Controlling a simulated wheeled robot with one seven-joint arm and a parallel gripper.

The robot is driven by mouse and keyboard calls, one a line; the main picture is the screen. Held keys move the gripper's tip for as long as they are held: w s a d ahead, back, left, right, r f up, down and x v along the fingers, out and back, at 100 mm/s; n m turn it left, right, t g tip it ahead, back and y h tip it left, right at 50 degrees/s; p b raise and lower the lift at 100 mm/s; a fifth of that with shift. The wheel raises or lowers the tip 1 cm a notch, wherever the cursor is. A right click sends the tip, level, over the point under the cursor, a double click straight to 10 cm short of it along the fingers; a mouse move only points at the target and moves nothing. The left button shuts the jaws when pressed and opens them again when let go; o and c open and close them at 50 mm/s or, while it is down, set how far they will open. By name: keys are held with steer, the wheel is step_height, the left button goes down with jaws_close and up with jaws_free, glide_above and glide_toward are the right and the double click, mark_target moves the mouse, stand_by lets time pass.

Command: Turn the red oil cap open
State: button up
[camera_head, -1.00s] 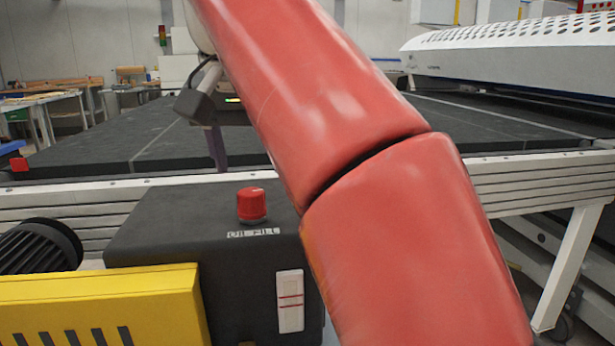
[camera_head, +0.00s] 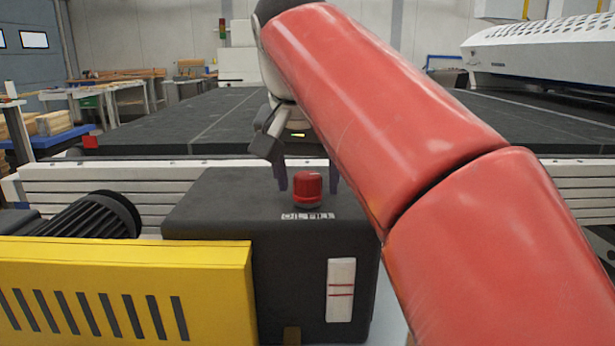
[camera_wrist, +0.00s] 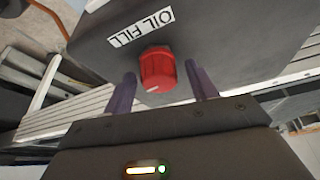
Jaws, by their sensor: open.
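The red oil cap (camera_head: 307,189) sits upright on top of a dark grey box (camera_head: 225,222), behind a white OIL FILL label. In the wrist view the cap (camera_wrist: 158,70) shows a ribbed side and a pale mark, with the label (camera_wrist: 141,27) beyond it. My gripper (camera_head: 308,182) is open, its two purple fingers pointing down behind the cap in the head view. In the wrist view my gripper (camera_wrist: 163,88) has one finger on each side of the cap, with gaps on both sides. Whether the fingertips are level with the cap is unclear.
A yellow slotted guard (camera_head: 125,290) and a dark ribbed motor (camera_head: 95,215) stand left of the box. A white rail (camera_head: 100,180) and a wide black conveyor bed (camera_head: 190,125) lie behind. The box top around the cap is clear.

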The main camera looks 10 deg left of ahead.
steer(key=shift+c, duration=0.3)
steer(key=c, duration=0.9)
steer(key=shift+d+r+n, duration=0.1)
steer(key=shift+n, duration=0.2)
steer(key=n+y+p, duration=0.1)
steer(key=n, duration=0.1)
steer(key=shift+n, duration=0.4)
steer(key=n+g+y+p, duration=0.1)
steer(key=n, duration=0.3)
steer(key=shift+y, duration=0.4)
steer(key=n+g+y, duration=0.1)
steer(key=n, duration=0.4)
steer(key=n+g, duration=0.2)
steer(key=n, duration=0.2)
steer(key=shift+y, duration=0.3)
steer(key=shift+n, duration=0.3)
